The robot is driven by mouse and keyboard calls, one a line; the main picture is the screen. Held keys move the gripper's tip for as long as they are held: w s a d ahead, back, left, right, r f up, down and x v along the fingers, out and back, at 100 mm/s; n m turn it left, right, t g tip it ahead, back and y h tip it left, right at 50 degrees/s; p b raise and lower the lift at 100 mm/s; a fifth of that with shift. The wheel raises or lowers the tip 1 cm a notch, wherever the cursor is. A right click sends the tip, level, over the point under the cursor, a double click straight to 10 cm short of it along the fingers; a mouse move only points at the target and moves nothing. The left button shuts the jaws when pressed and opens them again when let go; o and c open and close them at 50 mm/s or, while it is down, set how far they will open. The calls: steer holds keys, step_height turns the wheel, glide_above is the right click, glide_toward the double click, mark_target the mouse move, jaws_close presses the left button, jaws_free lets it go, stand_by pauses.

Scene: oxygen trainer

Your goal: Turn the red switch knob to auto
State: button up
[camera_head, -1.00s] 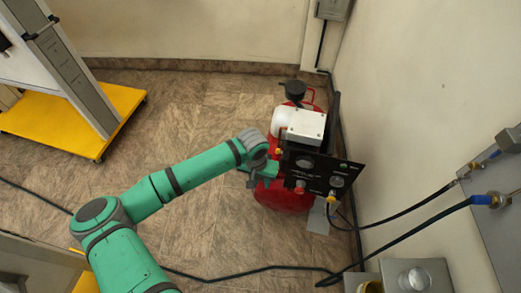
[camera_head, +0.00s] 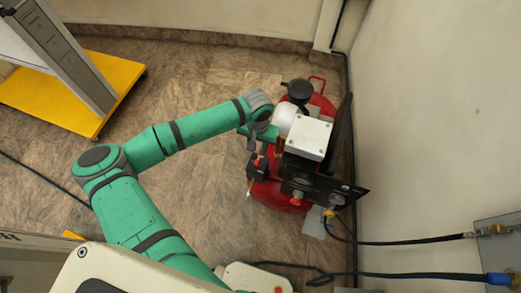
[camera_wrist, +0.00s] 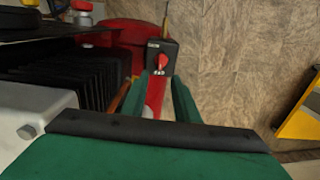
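The red switch knob (camera_wrist: 162,62) sits on a small black switch box (camera_wrist: 167,48) with pale labels in the wrist view. Small print shows beside the knob, too small to read surely. In the head view the black switch box (camera_head: 257,170) is on the left side of the red compressor, with the red knob (camera_head: 257,160) on top. My gripper (camera_wrist: 165,84) has two green fingers apart, with a gap between them and nothing held. The knob shows just beyond the fingertips, in line with the gap. I cannot tell whether they touch it.
The red compressor tank (camera_head: 272,192) stands beside the wall, with a white box (camera_head: 308,138) and a black panel (camera_head: 330,188). Black hoses run to the right wall. A yellow-based cart (camera_head: 105,105) stands at left.

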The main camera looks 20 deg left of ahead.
mark_target(258, 161)
step_height(258, 161, down, 10)
steer(key=shift+s+a+f, duration=0.15)
steer(key=shift+f, duration=0.1)
stand_by(0.4)
jaws_close()
